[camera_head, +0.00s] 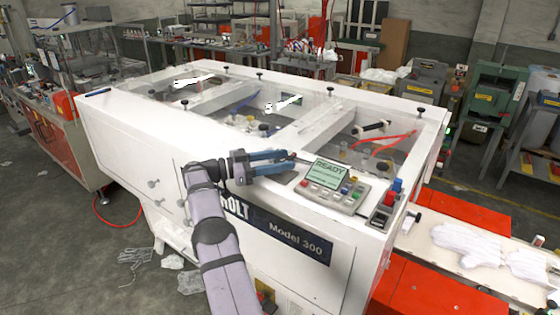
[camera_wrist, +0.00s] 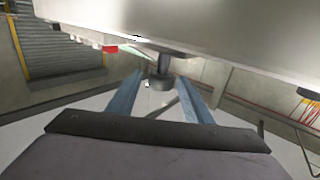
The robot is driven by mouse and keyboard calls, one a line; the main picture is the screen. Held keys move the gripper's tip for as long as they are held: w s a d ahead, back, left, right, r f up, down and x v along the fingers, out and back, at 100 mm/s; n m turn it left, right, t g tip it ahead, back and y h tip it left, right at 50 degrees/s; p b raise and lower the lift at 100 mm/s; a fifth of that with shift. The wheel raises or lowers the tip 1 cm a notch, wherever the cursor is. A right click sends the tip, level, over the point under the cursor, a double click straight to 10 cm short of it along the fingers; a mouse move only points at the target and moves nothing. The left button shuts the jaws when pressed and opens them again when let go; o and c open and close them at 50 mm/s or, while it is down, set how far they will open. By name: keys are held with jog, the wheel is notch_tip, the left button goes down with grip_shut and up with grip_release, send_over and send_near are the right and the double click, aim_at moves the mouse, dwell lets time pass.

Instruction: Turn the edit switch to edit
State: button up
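My gripper (camera_head: 287,162) is above the front part of the machine's white top, left of the control panel (camera_head: 335,184). Its two blue fingers stand apart in the wrist view (camera_wrist: 161,78), so it is open. A dark round knob (camera_wrist: 160,82) shows between the fingertips there; I cannot tell whether it touches them or whether it is the edit switch. The panel has a lit screen reading READY (camera_head: 326,171) and several coloured buttons. A small box with red and blue controls (camera_head: 387,205) is right of it. No edit label is readable.
The white machine (camera_head: 130,128) has a clear cover with black knobs along its edges. Blue and red tubes lie under the cover. White gloves (camera_head: 467,240) lie on a belt at the right. A green machine (camera_head: 497,92) stands behind. Open air is above the cover.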

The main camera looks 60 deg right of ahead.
aim_at(281, 160)
jog(key=shift+r+b, duration=0.4)
jog(key=shift+r, duration=0.2)
notch_tip(281, 160, up, 8)
jog(key=shift+f+p, duration=0.15)
jog(key=shift+p, duration=0.75)
jog(key=shift+r+p, duration=0.55)
